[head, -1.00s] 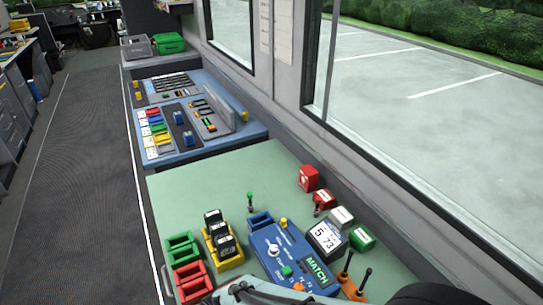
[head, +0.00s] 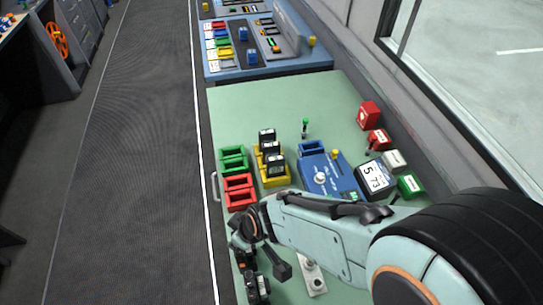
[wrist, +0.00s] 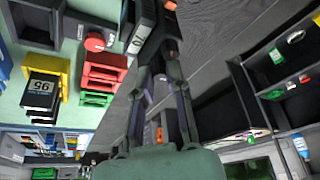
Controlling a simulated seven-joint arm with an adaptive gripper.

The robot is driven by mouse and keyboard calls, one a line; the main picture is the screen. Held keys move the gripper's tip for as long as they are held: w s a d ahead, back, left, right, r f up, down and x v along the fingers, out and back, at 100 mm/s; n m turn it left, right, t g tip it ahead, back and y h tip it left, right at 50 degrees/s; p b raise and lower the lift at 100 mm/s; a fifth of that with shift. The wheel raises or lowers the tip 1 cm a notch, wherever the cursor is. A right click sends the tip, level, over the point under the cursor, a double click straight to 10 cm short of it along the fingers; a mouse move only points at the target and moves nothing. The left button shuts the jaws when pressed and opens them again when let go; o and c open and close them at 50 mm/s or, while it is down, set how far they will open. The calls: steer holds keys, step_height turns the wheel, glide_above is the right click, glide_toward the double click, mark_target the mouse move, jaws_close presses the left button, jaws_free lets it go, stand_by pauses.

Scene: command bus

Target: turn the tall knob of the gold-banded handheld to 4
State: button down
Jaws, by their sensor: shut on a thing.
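My gripper (wrist: 162,78) is shut on a dark handheld (wrist: 142,30) with a pale label, and orange shows near the fingertips in the wrist view. In the head view the dark handheld (head: 257,290) is at the bottom, below my wrist, near the table's left edge. I cannot make out its tall knob, the knob's setting or a gold band. Several black handhelds stand in the yellow holder (head: 275,181); one with a screen (wrist: 41,90) also shows in the wrist view.
Red trays (head: 240,193) and green trays (head: 233,158) are left of the yellow holder. A blue console (head: 325,178) with a white dial and a display reading 5 73 (head: 375,177) stand to the right. A red knob (wrist: 95,42) is near the held handheld. The table's far part is clear.

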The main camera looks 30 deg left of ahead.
steer(key=m+t, duration=0.1)
steer(key=m, duration=0.2)
steer(key=m+t+h, duration=0.1)
steer(key=m, duration=0.2)
steer(key=shift+s, duration=0.1)
steer(key=m+t+h, duration=0.1)
steer(key=m, duration=0.5)
steer(key=shift+m+t+h, duration=0.3)
steer(key=shift+t+h, duration=0.1)
steer(key=shift+f, duration=0.1)
steer(key=c, duration=1.1)
jaws_free()
